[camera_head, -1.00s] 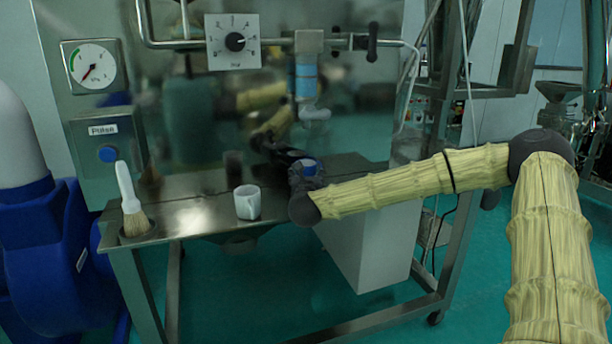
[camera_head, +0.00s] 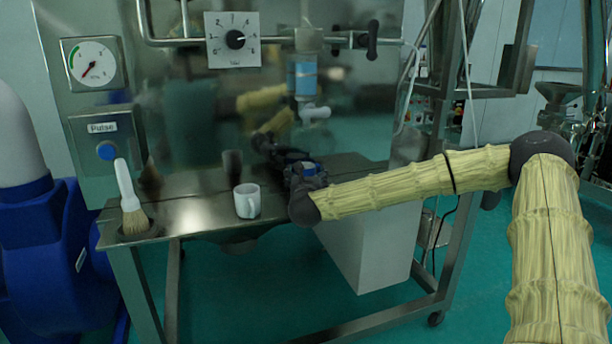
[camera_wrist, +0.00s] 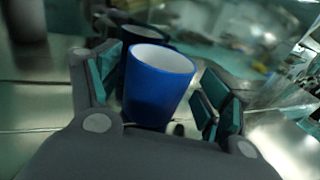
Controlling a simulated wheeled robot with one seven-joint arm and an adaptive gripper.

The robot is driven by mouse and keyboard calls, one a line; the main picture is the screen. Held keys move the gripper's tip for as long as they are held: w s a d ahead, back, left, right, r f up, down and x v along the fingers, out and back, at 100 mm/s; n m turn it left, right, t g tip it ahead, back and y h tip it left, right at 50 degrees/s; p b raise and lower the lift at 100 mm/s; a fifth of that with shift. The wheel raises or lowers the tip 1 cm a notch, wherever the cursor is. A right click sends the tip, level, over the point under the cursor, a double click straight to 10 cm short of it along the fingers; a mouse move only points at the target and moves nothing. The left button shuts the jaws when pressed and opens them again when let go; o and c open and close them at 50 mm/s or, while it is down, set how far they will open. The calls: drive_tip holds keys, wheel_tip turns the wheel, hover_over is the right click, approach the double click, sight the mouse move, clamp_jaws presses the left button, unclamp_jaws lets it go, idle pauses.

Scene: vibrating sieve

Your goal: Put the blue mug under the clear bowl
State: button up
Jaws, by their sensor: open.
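The blue mug (camera_wrist: 158,90) stands upright between the open fingers of my gripper (camera_wrist: 160,95) in the wrist view, with a gap to the pads. Its rim is pale and its inside looks empty; its handle cannot be made out. In the head view a small blue part of the mug (camera_head: 309,168) shows at my gripper (camera_head: 296,172), low over the steel table. The clear bowl (camera_head: 305,77), holding bluish liquid, hangs below a metal housing on the panel, above and behind my gripper. A pale tap (camera_head: 316,112) sits at its lower end.
A white mug (camera_head: 247,202) stands left of my gripper on the steel table (camera_head: 190,187). A brush (camera_head: 131,205) stands near the left edge. The shiny back panel carries a gauge (camera_head: 89,64), a dial (camera_head: 233,40) and pipes. Bare table lies between brush and white mug.

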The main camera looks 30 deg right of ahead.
drive_tip(key=shift+f, duration=0.15)
drive_tip(key=shift+r+p, duration=0.65)
drive_tip(key=shift+p, duration=0.25)
drive_tip(key=b+v, duration=0.1)
drive_tip(key=v, duration=1.1)
drive_tip(key=shift+r+b, duration=0.1)
drive_tip(key=shift+b, duration=0.3)
